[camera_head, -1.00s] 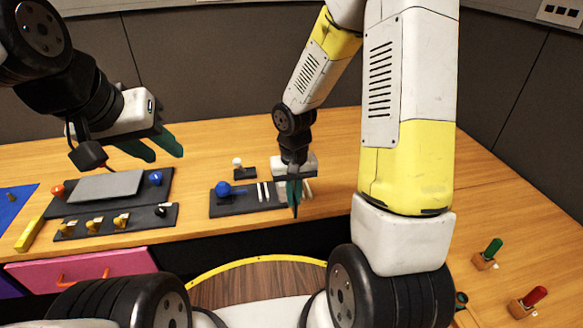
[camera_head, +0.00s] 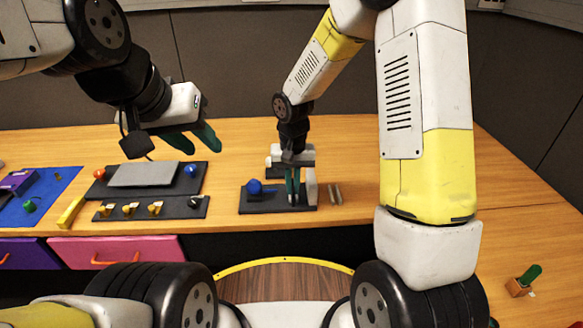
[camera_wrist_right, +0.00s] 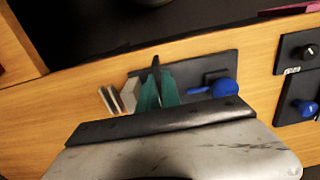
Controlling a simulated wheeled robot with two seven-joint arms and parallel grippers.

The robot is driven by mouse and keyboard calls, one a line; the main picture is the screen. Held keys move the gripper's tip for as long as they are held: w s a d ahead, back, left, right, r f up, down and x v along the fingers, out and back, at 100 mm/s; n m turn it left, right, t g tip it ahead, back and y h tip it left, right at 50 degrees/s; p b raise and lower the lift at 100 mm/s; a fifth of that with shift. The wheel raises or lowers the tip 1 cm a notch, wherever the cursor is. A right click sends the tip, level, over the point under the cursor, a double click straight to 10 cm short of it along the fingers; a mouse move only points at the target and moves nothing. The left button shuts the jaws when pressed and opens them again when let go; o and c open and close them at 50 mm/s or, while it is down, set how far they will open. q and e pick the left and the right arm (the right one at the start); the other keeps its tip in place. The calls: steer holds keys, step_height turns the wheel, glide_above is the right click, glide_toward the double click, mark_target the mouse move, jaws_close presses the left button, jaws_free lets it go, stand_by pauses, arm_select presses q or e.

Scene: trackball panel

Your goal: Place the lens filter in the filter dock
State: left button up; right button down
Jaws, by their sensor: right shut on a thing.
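My right gripper (camera_head: 293,196) is over the right part of the dark trackball panel (camera_head: 262,208), fingers pointing down. I cannot tell whether the filter touches the panel. My left gripper (camera_head: 194,141) is open and empty above the table.
A blue ball (camera_head: 254,187) sits on the panel's left part. Two pale bars (camera_head: 335,194) stand on the table just right of the panel. Dark panels with a grey plate (camera_head: 143,174) and yellow switches (camera_head: 128,209) lie farther left.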

steer(key=w, duration=0.6)
steer(key=shift+w+d+f, duration=0.15)
steer(key=shift+w+f, duration=0.15)
steer(key=shift+f, duration=1.75)
steer(key=shift+f, duration=0.1)
steer(key=c, duration=1.6)
jaws_free()
steer(key=shift+o, duration=0.2)
steer(key=s+d+r+t, duration=0.1)
steer(key=s+d+r, duration=0.1)
steer(key=r, duration=0.8)
steer(key=s+d+r, duration=0.2)
steer(key=r, duration=0.8)
steer(key=s+d+r+t+y, duration=0.1)
steer(key=s+r, duration=0.4)
steer(key=s, duration=0.5)
steer(key=s+d+r+t+y, duration=0.1)
steer(key=s+d+r+t, duration=0.3)
steer(key=s, duration=0.6)
steer(key=shift+d+r, duration=0.35)
steer(key=shift+d, duration=0.8)
